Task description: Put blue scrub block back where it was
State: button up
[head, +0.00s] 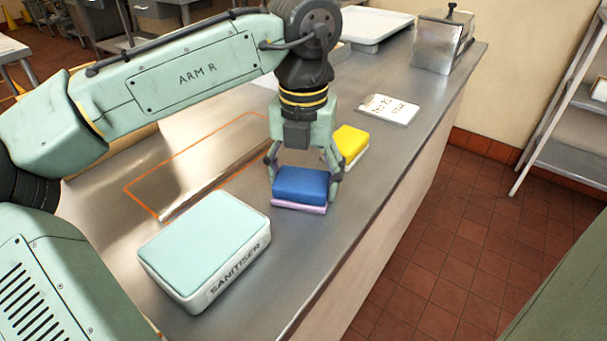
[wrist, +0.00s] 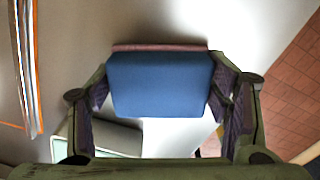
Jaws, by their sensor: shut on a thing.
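The blue scrub block (head: 300,183) has a pinkish-purple layer (head: 299,207) under it. My gripper (head: 305,180) is shut on the block, with one finger at each side. The wrist view shows the blue block (wrist: 160,84) between the two fingers, with the pinkish layer along its upper edge. The block is over the steel counter, right of the sanitiser tub; I cannot tell whether its underside touches the counter. An orange outlined rectangle (head: 150,212) is marked on the counter to the left, behind the tub.
The white sanitiser tub (head: 190,292) with a pale teal top stands at the front left. A yellow block (head: 351,140) with a pale underside lies just behind my gripper. A white card (head: 389,109), a metal box (head: 440,45) and a white tray (head: 376,24) are farther back.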

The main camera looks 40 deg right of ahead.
aim_at(303, 175)
jog(key=shift+f, duration=0.1)
jog(key=o, duration=1.3)
notch_tip(303, 175, up, 12)
jog(key=shift+r, duration=0.15)
